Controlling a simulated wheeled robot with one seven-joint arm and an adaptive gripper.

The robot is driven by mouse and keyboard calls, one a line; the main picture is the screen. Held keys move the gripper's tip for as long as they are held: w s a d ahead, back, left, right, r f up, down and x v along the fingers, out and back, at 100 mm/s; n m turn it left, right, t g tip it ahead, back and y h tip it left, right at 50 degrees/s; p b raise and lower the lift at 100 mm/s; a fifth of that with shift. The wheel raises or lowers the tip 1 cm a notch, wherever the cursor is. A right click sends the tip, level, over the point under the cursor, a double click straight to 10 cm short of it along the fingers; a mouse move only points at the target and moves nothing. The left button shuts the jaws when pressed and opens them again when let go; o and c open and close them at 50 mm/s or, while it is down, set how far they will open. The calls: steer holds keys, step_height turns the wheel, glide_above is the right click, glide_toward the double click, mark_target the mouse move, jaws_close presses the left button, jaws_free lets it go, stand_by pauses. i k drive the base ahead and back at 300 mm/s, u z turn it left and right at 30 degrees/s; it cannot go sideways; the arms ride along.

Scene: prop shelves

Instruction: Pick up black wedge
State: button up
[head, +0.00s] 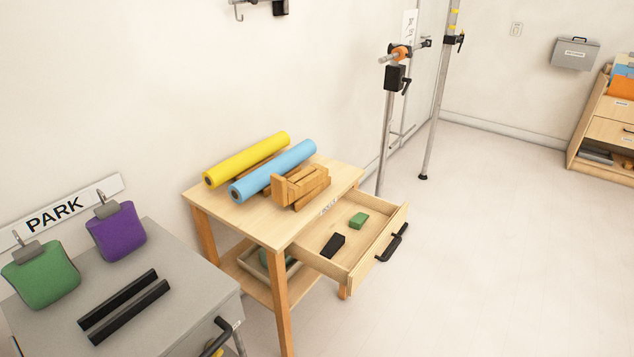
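The black wedge (333,244) lies in the open drawer (358,268) of a small wooden table, toward the drawer's left side. It is small and dark, with a sloped shape. A green block (359,220) lies in the same drawer, farther back and to the right, apart from the wedge. My gripper is not in view.
The wooden table (230,214) carries a yellow roll (246,159), a blue roll (273,171) and wooden blocks (300,186). A grey cabinet (190,290) with black bars stands at left. Metal stands (386,140) rise behind. The floor (500,250) at right is clear.

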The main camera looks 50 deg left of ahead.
mark_target(337, 240)
steer(key=k, duration=0.55)
steer(key=u, duration=1.55)
steer(key=i, duration=0.15)
steer(key=z, duration=0.05)
